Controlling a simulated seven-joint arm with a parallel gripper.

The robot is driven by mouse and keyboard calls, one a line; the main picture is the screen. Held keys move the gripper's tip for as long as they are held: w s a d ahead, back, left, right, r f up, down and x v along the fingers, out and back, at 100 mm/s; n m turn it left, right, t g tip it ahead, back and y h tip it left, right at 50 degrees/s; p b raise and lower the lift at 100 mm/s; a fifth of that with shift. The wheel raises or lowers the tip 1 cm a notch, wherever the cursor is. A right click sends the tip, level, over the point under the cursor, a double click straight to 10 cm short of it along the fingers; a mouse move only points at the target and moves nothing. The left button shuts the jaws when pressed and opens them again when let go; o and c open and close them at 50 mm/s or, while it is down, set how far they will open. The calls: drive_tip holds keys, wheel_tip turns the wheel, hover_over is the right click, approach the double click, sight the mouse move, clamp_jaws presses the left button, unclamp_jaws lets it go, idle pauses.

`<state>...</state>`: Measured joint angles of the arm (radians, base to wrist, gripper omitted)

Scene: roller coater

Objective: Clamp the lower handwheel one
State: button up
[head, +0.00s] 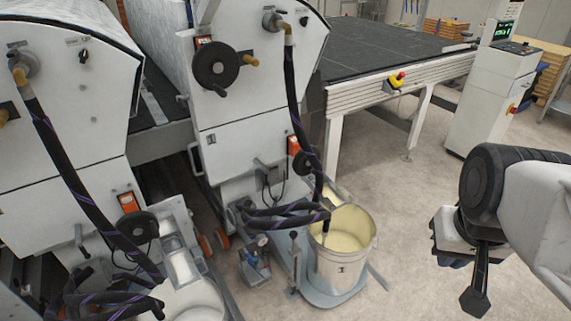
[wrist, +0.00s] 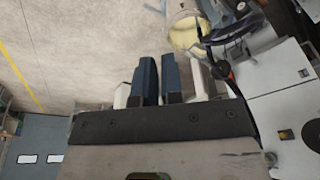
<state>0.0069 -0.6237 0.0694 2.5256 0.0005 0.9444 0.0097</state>
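Two lower handwheels, both black, show in the head view. One (head: 137,227) is on the left machine, under an orange counter. The other (head: 304,164) is low on the right machine, beside an orange counter and partly hidden by a black hose. A larger black upper handwheel (head: 216,64) is higher on the right machine. My gripper (head: 454,263) hangs at the right over open floor, well apart from all of them. In the wrist view its two dark blue fingers (wrist: 160,62) point toward the bucket, with a narrow empty gap between them.
A metal bucket (head: 338,262) of cream liquid stands on a wheeled base before the right machine; it also shows in the wrist view (wrist: 186,38). Black hoses (head: 285,216) loop beside it. A conveyor table (head: 400,50) and control cabinet (head: 493,100) stand behind. Floor between bucket and gripper is clear.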

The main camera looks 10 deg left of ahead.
drive_tip(key=shift+w+a, duration=0.3)
drive_tip(key=shift+w, duration=0.3)
clamp_jaws()
drive_tip(key=w+a+f+n+g+y, duration=0.1)
drive_tip(key=w+a+f+y, duration=0.3)
drive_tip(key=w, duration=0.7)
drive_tip(key=w+a+g+y, duration=0.1)
drive_tip(key=w+a+g, duration=0.1)
drive_tip(key=w+a, duration=0.65)
drive_tip(key=w+a+f+n+g+y, duration=0.1)
drive_tip(key=w+a+f+y, duration=0.2)
drive_tip(key=w, duration=0.9)
drive_tip(key=w+a+f+y, duration=0.2)
drive_tip(key=w+a+f, duration=0.35)
drive_tip(key=w, duration=0.35)
drive_tip(key=w+a+f+y, duration=0.2)
drive_tip(key=w+a+f, duration=0.3)
drive_tip(key=w+f, duration=0.3)
drive_tip(key=w+a+f+t+y, duration=0.1)
drive_tip(key=w+a+f, duration=0.2)
drive_tip(key=f, duration=0.6)
drive_tip(key=w+a+f+m+t+y, duration=0.1)
drive_tip(key=w+a+f+t+y, duration=0.1)
drive_tip(key=w+f, duration=0.5)
drive_tip(key=w+a+f+m+t+y, duration=0.1)
drive_tip(key=w+a+f, duration=0.3)
drive_tip(key=f, duration=0.9)
drive_tip(key=shift+w+a+f+t, duration=0.15)
drive_tip(key=shift+w+a+t, duration=0.2)
drive_tip(key=shift+w, duration=0.7)
